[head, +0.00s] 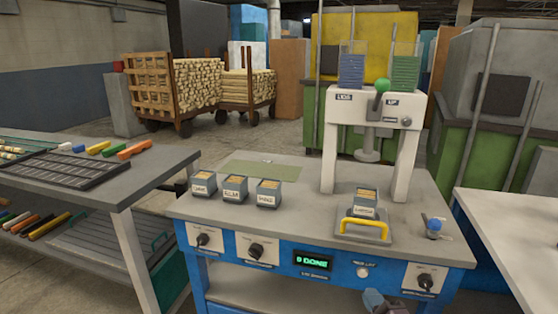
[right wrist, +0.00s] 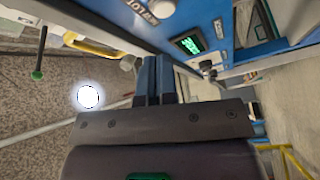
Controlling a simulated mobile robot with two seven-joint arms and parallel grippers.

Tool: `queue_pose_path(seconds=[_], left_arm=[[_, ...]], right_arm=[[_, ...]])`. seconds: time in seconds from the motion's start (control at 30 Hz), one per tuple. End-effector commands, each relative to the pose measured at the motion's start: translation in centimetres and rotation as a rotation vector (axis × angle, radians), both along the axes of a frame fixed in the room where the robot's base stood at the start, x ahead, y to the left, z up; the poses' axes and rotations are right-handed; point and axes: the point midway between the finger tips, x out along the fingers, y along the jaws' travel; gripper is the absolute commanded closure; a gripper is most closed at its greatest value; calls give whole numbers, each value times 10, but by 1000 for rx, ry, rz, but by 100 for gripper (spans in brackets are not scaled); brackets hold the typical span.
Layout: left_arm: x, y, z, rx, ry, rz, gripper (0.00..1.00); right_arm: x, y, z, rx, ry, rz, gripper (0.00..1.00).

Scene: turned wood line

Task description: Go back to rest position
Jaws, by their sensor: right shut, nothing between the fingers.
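My right gripper (head: 376,298) shows at the bottom edge of the head view, in front of the blue front panel of the workbench (head: 300,185). In the right wrist view its two blue fingers (right wrist: 155,78) are together with nothing between them. The gripper is apart from the things on the bench top. My left gripper is not in view.
A white press (head: 375,105) stands on the bench, with a labelled box (head: 364,198) and a yellow handle (head: 364,228) below it. Several labelled boxes (head: 235,187) stand left. A green display (head: 312,262) reads DONE. Side tables flank the bench, one grey (head: 150,180).

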Motion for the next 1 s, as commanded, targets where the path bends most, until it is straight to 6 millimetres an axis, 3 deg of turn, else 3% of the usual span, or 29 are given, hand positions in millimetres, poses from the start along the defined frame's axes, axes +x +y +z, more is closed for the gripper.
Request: queue_pose_path(seconds=[0.03,0.2,0.5,0.8,1.0], left_arm=[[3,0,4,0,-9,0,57],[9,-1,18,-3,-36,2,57],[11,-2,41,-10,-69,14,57],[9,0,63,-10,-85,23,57],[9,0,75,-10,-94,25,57]], right_arm=[[-11,-4,6,105,48,-17,100],[-61,-17,1,468,250,-96,100],[-170,-31,-16,883,520,-246,100],[-282,-40,-25,1015,670,-372,100],[-340,-49,-40,1021,737,-454,100]])
